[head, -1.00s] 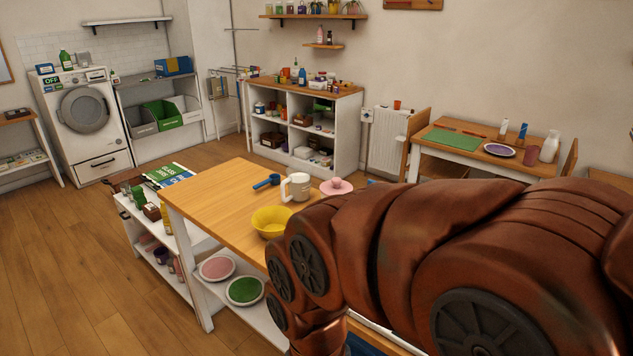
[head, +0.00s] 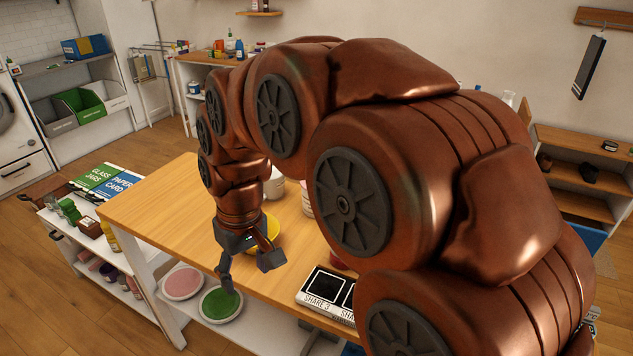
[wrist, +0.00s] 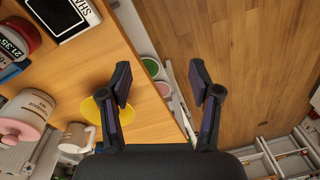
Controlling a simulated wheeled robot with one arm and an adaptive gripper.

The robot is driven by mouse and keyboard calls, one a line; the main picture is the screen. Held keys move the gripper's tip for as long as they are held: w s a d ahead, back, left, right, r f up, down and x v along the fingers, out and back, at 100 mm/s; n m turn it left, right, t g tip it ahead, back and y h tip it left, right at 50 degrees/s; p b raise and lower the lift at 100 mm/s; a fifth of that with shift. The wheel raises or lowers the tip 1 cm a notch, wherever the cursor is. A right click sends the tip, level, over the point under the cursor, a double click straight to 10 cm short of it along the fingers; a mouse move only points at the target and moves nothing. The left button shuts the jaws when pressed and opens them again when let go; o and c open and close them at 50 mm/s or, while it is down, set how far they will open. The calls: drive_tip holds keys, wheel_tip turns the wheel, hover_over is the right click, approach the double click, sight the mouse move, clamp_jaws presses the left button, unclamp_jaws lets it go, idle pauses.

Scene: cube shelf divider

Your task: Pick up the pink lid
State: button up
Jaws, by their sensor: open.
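The pink lid (wrist: 14,131) shows at the left edge of the wrist view, on a white labelled canister (wrist: 30,106) on the wooden table (head: 140,205). In the head view my arm hides the lid. My gripper (head: 248,271) points down at the table's front edge, in front of the yellow bowl (head: 271,228). In the wrist view my gripper (wrist: 160,82) is open, with nothing between its fingers. The lid is well to the left of the fingers there, apart from them.
A cream mug (wrist: 76,138) stands between the canister and the yellow bowl. A black-and-white "SHARE" board (head: 325,291) lies near the table's front edge. Pink (head: 183,282) and green (head: 221,304) plates sit on the lower shelf. Left tabletop is clear.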

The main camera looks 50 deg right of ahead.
drive_tip(key=w+d+r+m+t, duration=0.1)
drive_tip(key=w+d+r+t, duration=0.1)
drive_tip(key=w+d, duration=1.05)
drive_tip(key=d+r+m+t+h+b, duration=0.1)
drive_tip(key=d+m+t+h, duration=0.1)
drive_tip(key=d, duration=2.1)
drive_tip(key=shift+w+d+p+x, duration=0.15)
drive_tip(key=shift+p+x, duration=0.6)
drive_tip(key=shift+x, duration=1.1)
drive_tip(key=shift+w+d+p+x, duration=0.2)
drive_tip(key=shift+p+x, duration=0.5)
drive_tip(key=shift+x, duration=1.2)
drive_tip(key=shift+a+r, duration=0.15)
drive_tip(key=shift+r, duration=0.05)
clamp_jaws()
